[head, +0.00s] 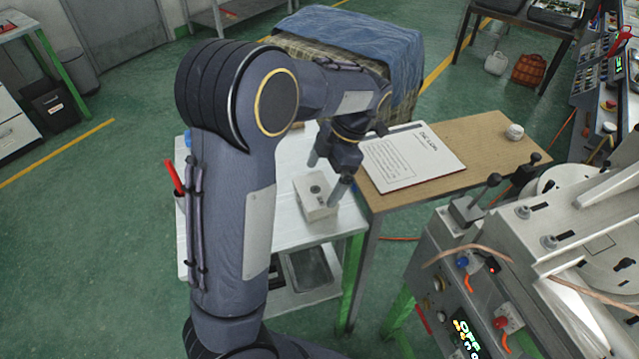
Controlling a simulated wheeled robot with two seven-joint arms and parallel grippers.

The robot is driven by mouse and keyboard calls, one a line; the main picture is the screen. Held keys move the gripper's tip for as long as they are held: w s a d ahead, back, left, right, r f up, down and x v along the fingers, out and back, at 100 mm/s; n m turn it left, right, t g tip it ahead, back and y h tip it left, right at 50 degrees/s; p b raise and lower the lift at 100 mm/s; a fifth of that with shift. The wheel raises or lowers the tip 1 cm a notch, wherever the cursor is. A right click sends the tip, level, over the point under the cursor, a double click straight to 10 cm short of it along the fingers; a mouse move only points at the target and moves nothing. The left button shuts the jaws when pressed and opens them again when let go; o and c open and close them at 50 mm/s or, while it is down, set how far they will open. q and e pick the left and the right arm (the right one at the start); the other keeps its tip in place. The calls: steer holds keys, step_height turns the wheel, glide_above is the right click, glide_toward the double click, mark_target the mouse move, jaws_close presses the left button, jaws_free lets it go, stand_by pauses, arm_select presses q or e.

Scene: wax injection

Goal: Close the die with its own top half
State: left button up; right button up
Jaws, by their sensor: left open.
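A light grey metal die block (311,203) with a dark round hole in its top sits near the right edge of the white table (222,236). My left gripper (323,184) is open and points down at the block. One finger is at the block's far side and the other overlaps its right side. I cannot tell whether the fingers touch it. I see only one block and cannot tell whether it is one die half or both. My arm hides much of the table. My right gripper is not in view.
A wooden table (480,146) with a printed sheet (411,156) and a small white cup (515,131) adjoins on the right. The wax injection machine (455,262) stands at the lower right. A cloth-covered stack (400,60) is behind. A grey bin (308,272) is on the lower shelf.

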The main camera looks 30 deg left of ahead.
arm_select(q)
steer(key=shift+v, duration=2.35)
